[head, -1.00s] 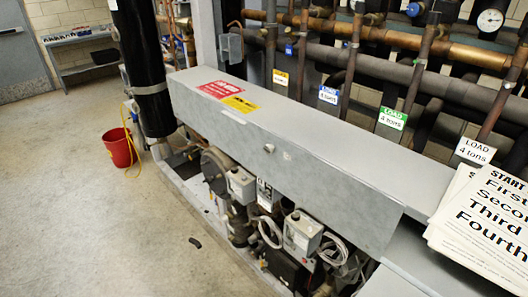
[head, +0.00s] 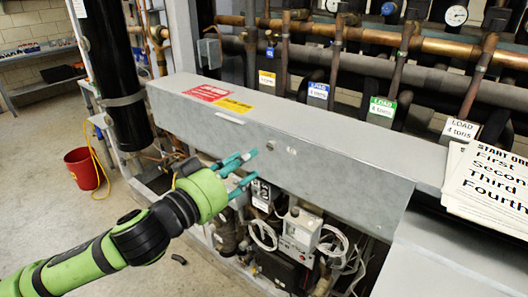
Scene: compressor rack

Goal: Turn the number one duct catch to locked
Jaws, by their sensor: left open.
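The long grey metal duct (head: 340,176) runs across the rack, its front face toward me. A small catch (head: 270,148) sits on that front face, with a small pale mark (head: 291,151) just right of it. The catch is too small to tell which way it is turned. My left gripper (head: 253,166) comes in from the left on a green arm. Its teal fingers are apart and empty, with their tips just left of and slightly below the catch. I cannot tell whether they touch the duct. My right gripper is not in view.
Control boxes and looped cables (head: 300,229) sit below the duct. A black vertical cylinder (head: 112,75) stands left of it. Pipes with load tags run behind. Printed sheets (head: 490,181) lie at the right. A red bucket (head: 82,169) stands on the floor.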

